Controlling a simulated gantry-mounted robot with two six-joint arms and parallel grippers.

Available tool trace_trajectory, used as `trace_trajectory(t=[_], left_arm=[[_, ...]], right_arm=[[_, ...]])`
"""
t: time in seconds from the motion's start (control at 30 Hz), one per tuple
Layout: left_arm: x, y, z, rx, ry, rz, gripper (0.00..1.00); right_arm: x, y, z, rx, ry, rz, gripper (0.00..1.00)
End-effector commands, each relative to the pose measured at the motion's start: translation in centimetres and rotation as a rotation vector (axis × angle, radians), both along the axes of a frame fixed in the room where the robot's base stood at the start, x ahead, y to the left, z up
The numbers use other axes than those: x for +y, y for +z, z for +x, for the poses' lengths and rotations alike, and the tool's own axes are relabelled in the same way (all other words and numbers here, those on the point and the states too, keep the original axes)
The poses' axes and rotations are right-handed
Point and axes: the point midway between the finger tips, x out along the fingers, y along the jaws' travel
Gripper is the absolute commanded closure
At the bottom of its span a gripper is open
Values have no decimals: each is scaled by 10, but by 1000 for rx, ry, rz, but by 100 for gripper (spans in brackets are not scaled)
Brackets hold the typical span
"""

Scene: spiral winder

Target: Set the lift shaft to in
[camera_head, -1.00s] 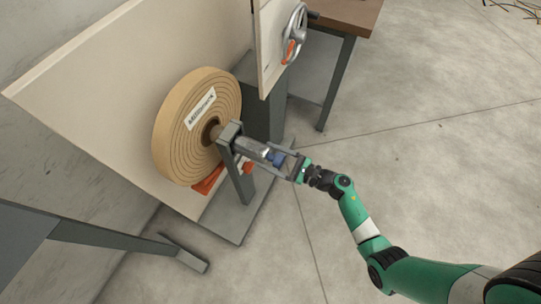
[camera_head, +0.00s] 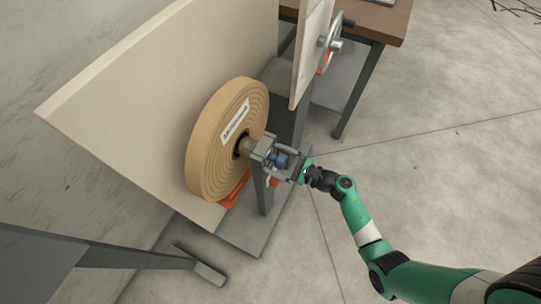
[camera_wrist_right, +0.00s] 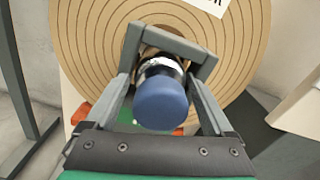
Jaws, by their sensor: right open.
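The lift shaft runs through the centre of a tan spiral roll (camera_head: 220,135). A short bare length of the shaft (camera_head: 245,147) shows between the roll and a grey bracket on a post (camera_head: 264,185). Its blue end knob (camera_head: 281,160) sits close to the bracket. My right gripper (camera_head: 278,158) has its fingers on either side of the knob. In the right wrist view, the blue knob (camera_wrist_right: 160,101) is between the open fingers, with a metallic collar (camera_wrist_right: 158,66) behind it. Gaps show beside the knob. My left gripper is not in view.
A beige panel (camera_head: 150,110) stands behind the roll. A handwheel (camera_head: 331,42) on an upright plate is at upper right, beside a brown-topped table (camera_head: 380,22). A grey leg frame (camera_head: 130,256) is at lower left.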

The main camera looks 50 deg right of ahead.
Motion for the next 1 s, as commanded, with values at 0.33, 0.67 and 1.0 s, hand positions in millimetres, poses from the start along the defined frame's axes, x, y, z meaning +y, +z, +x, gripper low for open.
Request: trace_trajectory(t=[0.33,0.67,1.0], left_arm=[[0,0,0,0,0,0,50],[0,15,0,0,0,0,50],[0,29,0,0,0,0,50]], right_arm=[[0,0,0,-1,-1,1,12],[-15,3,-42,3,-9,3,12],[-33,1,-106,1,-4,2,12]])
